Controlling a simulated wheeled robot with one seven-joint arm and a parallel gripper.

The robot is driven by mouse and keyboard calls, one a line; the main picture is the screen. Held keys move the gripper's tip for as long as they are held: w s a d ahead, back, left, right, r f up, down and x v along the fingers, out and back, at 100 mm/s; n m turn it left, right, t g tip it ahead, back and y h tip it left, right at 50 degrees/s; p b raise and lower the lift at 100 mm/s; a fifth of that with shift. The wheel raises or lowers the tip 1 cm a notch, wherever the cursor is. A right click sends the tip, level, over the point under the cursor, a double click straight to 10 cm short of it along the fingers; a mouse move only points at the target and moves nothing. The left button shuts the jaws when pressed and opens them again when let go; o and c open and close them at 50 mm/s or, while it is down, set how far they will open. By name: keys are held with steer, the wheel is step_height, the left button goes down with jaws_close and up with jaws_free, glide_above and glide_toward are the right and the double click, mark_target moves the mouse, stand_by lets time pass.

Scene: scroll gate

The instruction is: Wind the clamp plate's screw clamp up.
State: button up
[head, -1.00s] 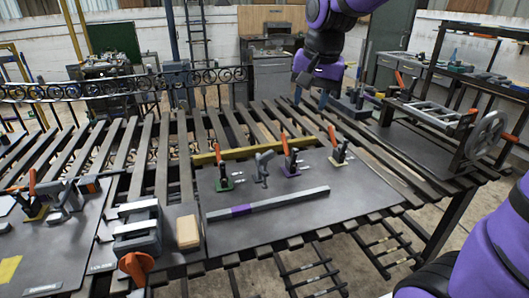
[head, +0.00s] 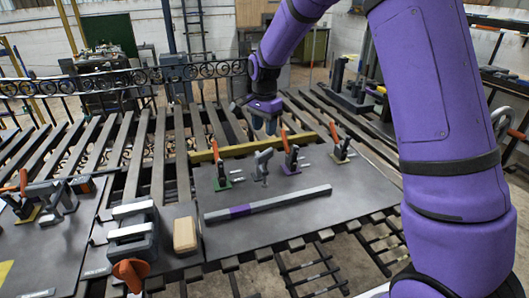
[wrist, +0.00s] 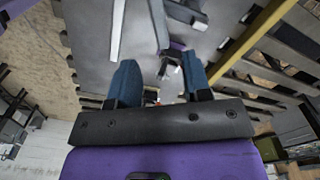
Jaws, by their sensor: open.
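The clamp plate (head: 290,205) is a dark grey sheet on the slatted bench. A grey screw clamp (head: 262,163) stands upright near its back edge, between a green-based toggle clamp (head: 221,172) and a purple-based toggle clamp (head: 291,160), both with orange handles. My gripper (head: 264,127) points down above and behind the screw clamp, apart from it. In the wrist view my gripper (wrist: 160,72) shows two blue fingers spread apart with nothing held between them. A grey part shows beyond the fingers there, but I cannot tell whether it is the screw clamp.
A yellow bar (head: 235,148) runs along the plate's back edge. Another orange-handled toggle clamp (head: 341,150) stands at the right. A long grey bar with a purple section (head: 285,202) lies across the plate. A vise (head: 134,230) and a tan block (head: 185,233) are at the left.

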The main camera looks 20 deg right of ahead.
mark_target(265, 152)
step_height(265, 152, down, 10)
steer(key=shift+r, duration=0.15)
stand_by(0.4)
jaws_close()
